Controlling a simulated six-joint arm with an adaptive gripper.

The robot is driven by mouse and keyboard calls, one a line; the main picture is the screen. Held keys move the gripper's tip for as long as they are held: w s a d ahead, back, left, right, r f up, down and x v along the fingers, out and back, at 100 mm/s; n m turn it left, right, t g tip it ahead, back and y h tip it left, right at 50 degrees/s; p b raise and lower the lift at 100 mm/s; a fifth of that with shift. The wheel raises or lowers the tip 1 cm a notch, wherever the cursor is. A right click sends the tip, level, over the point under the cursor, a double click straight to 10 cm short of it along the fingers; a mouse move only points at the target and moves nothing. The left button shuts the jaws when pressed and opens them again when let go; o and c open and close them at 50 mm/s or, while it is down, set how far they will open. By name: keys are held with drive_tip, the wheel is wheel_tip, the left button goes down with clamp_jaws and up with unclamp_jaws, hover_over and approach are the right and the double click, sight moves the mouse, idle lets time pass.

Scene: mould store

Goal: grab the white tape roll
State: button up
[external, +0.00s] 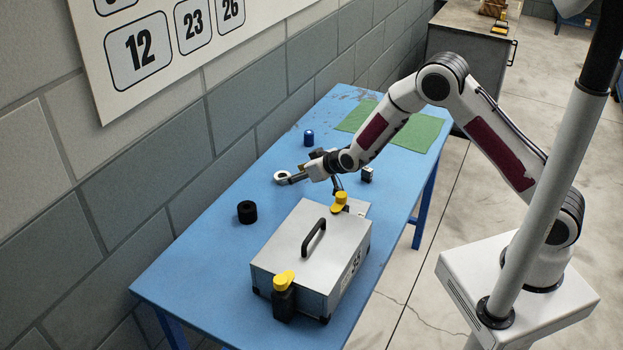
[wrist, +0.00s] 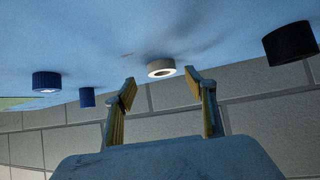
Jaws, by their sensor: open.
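The white tape roll (external: 283,177) lies flat on the blue table near the wall side. It also shows in the wrist view (wrist: 161,67), just beyond the fingertips and between them across the picture. My gripper (external: 314,184) is low over the table, its fingers spread. In the wrist view my gripper (wrist: 161,82) is open with nothing between the fingers. One finger is close to the roll in the external view; I cannot tell whether it touches.
A black roll (external: 247,212) and a blue cylinder (external: 308,138) stand on the table (external: 190,247). A grey case (external: 290,242) with a handle and yellow-topped clamps takes up the near side. A small dark block (external: 367,175) sits right of my gripper. A block wall runs along the left.

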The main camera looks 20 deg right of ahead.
drive_tip(key=shift+x, duration=1.9)
drive_tip(key=shift+a+r, duration=0.1)
drive_tip(key=c, duration=1)
